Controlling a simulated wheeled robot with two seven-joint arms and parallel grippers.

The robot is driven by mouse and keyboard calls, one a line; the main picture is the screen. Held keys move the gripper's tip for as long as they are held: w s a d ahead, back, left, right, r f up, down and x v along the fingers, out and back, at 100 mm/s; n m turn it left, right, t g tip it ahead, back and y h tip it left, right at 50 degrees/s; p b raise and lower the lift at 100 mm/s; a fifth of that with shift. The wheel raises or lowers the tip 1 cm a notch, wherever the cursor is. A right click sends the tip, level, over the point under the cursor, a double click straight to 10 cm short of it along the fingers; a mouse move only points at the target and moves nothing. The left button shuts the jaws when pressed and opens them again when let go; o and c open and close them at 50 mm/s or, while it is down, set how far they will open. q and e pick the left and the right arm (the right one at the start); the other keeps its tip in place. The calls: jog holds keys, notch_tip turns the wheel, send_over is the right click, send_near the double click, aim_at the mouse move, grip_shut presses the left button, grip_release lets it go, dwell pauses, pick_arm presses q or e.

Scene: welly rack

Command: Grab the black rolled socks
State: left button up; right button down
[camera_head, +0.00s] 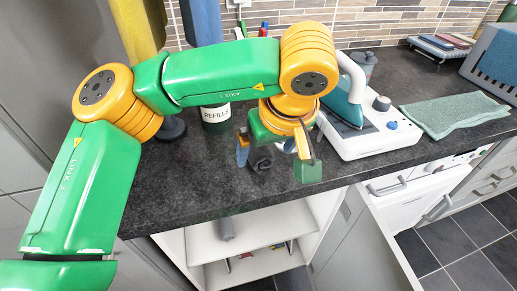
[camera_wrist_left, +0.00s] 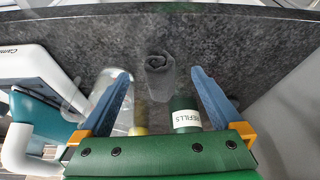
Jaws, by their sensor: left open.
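The black rolled socks (camera_head: 261,160) stand on the dark countertop, partly behind my left gripper in the head view. In the left wrist view the socks (camera_wrist_left: 160,78) show as a dark grey roll with a spiral end. My left gripper (camera_head: 275,160) is open above the counter around the socks' position. In the left wrist view its two blue fingers (camera_wrist_left: 161,74) are spread wide, with the roll between their tips and a gap on each side. I cannot tell the height gap exactly. My right gripper is not in view.
A green REFILLS container (camera_head: 216,114) stands behind the socks. A white and teal iron station (camera_head: 365,130) is close on the right, with a green cloth (camera_head: 455,113) beyond it. The front counter is clear. Below is an open white shelf (camera_head: 255,235) with a grey roll (camera_head: 226,229).

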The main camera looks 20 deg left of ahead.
aim_at(265, 153)
pick_arm(q)
jog(key=x, duration=0.2)
jog(key=w+x, duration=0.1)
jog(key=x, duration=0.1)
jog(key=shift+a+f+p, duration=0.15)
jog(key=shift+a+p, duration=0.05)
jog(key=shift+p, duration=0.15)
jog(key=c, duration=1.3)
